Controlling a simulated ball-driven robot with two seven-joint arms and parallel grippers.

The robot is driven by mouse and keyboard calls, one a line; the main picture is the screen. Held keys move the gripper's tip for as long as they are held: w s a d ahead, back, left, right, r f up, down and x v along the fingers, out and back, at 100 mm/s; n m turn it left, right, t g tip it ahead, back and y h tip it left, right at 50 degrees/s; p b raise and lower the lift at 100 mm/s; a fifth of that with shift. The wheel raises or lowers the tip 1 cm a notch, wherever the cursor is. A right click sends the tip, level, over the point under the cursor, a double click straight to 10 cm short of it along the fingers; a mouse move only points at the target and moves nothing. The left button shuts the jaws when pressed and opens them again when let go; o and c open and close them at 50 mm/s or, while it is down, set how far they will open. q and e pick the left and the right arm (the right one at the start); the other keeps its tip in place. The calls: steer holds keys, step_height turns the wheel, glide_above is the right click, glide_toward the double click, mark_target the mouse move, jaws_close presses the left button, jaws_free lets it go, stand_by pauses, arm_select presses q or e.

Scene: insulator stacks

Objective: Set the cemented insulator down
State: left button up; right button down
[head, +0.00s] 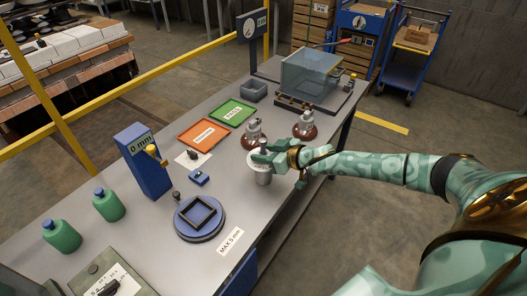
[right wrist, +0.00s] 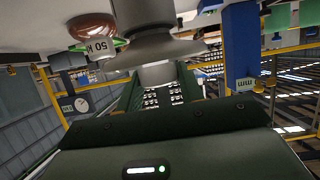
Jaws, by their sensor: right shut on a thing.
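The held insulator (head: 263,178) shows as a pale disc over a grey metal body, near the middle of the bench. My right gripper (head: 272,155) is shut on it from the right. In the right wrist view a grey metal part of it (right wrist: 157,48) sits between the jaws. I cannot tell whether its bottom touches the bench. Two brown insulators with grey caps stand just behind it, one at the left (head: 253,138) and one at the right (head: 304,130). My left gripper is not in view.
A round blue turntable with a black square frame (head: 190,232) is at the front. An orange tray (head: 187,137), a green tray (head: 221,115), a blue gauge post (head: 142,172) and green bottles (head: 60,238) stand leftward. A clear-covered box (head: 310,75) is at the back.

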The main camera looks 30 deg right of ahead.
steer(key=c, duration=0.9)
jaws_free()
steer(key=p+v, duration=0.3)
steer(key=v, duration=0.9)
